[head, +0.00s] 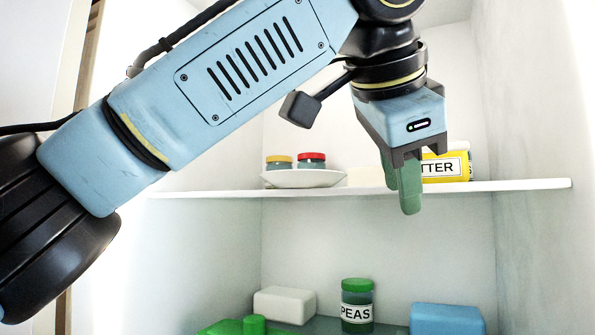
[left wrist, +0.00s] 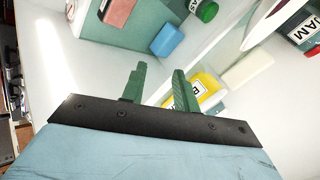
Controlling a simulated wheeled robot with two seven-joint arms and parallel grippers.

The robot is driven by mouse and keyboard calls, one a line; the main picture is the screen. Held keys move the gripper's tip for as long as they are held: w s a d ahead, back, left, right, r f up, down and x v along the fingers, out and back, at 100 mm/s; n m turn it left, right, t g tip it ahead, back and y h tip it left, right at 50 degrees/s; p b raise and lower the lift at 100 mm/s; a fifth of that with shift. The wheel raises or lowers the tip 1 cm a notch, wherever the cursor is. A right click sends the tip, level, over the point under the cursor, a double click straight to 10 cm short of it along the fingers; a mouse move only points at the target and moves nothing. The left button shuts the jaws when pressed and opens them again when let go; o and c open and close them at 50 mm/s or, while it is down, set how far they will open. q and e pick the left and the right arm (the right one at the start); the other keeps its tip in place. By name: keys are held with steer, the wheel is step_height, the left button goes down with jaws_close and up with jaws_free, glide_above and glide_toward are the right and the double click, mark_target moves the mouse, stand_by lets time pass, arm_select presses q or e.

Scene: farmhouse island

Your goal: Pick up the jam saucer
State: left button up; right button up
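The jam saucer (head: 305,179) is a white dish on the upper shelf in the head view, left of my left gripper. It carries a yellow-lidded jar (head: 279,162) and a red-lidded jar (head: 311,160). In the left wrist view a jar labelled JAM (left wrist: 302,24) shows at the top right corner, cut by the edge. My left gripper (head: 402,192) points down at the shelf's front edge, apart from the saucer. Its green fingers (left wrist: 158,80) are spread with nothing between them in the left wrist view. My right gripper is out of view.
A yellow butter pack (head: 447,167) stands on the upper shelf (head: 500,186) behind my left gripper, partly hidden; a pale block (head: 365,177) lies between it and the saucer. Below are a peas jar (head: 357,308), a white block (head: 285,305) and a blue block (head: 446,319). Cabinet walls flank the shelf.

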mark_target(303, 183)
arm_select(q)
steer(key=s+a+r+n+t+y+p, duration=0.1)
steer(key=s+a+r+n+y, duration=0.15)
steer(key=r, duration=0.25)
steer(key=s+a+r+n+t+y, duration=0.1)
steer(key=s+a+r+n+y, duration=0.15)
steer(key=r, duration=0.25)
steer(key=p+x, duration=0.2)
steer(key=x, duration=1.1)
steer(key=shift+w+a+r, duration=0.2)
steer(key=shift+a, duration=0.2)
steer(key=shift+c, duration=0.3)
jaws_close()
